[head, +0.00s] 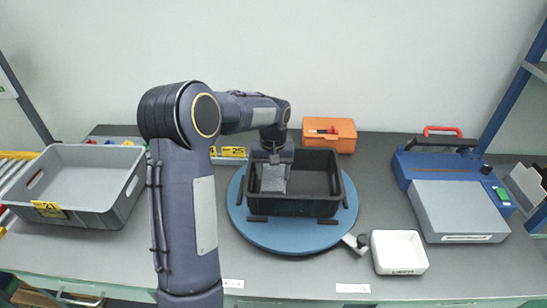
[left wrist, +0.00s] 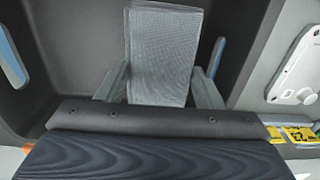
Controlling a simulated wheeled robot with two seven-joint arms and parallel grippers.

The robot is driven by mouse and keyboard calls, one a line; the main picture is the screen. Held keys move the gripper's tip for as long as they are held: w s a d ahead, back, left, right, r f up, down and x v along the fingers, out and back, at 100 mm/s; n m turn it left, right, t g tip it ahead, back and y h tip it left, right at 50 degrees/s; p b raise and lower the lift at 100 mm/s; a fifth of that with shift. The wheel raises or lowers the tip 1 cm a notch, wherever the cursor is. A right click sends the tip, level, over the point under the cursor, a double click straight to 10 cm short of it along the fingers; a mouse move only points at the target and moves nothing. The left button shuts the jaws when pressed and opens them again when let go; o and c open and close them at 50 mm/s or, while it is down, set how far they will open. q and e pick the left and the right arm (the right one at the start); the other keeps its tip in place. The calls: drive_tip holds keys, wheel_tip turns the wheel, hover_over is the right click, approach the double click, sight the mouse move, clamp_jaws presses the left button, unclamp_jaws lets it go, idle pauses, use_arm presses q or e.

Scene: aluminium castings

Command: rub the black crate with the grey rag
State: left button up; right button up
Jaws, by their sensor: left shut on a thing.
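The black crate (head: 320,207) stands on a round blue turntable (head: 285,236) in the middle of the bench. My left gripper (head: 271,178) reaches down into the left part of the crate and is shut on the grey rag (head: 273,180). In the left wrist view the rag (left wrist: 162,55) sticks out between the two fingers, in front of the dark crate surface (left wrist: 75,50). I cannot tell whether the rag touches the crate. My right gripper is in neither view.
A grey bin (head: 115,207) stands at the left, an orange box (head: 329,134) behind the crate. A white tray (head: 398,252) sits right of the turntable, and a blue and grey machine (head: 455,208) stands at the far right.

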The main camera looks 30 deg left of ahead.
use_arm(q)
drive_tip(key=shift+r, duration=0.65)
drive_tip(key=shift+r+p, duration=1.1)
drive_tip(key=shift+r, duration=0.15)
